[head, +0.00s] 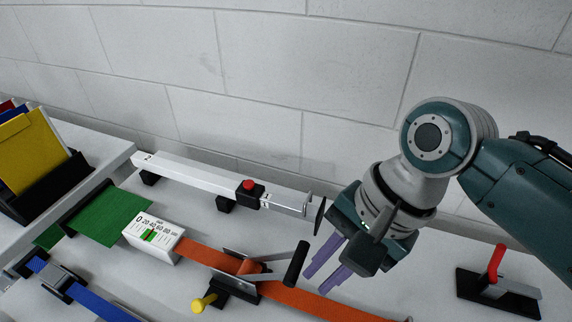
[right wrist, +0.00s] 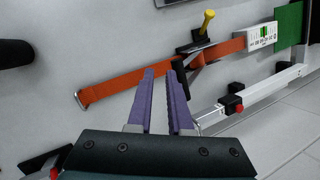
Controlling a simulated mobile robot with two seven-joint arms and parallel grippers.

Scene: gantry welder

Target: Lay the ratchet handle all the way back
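The ratchet (head: 240,273) sits on an orange strap (head: 330,302). Its handle has a black grip (head: 295,263) that stands up at a slant, toward the right. My right gripper (head: 322,280), with purple fingers, is just right of the grip and appears apart from it. In the right wrist view its fingers (right wrist: 159,72) have an empty-looking gap between them. There the ratchet (right wrist: 196,48) lies beyond the fingertips, and the right finger partly hides the handle. My left gripper is not in view.
A white rail (head: 215,182) with a red button runs behind the ratchet. A yellow-knobbed lever (head: 203,301) is in front. A white gauge box (head: 153,240) is left. A red-handled lever (head: 496,263) stands far right. The wall is behind.

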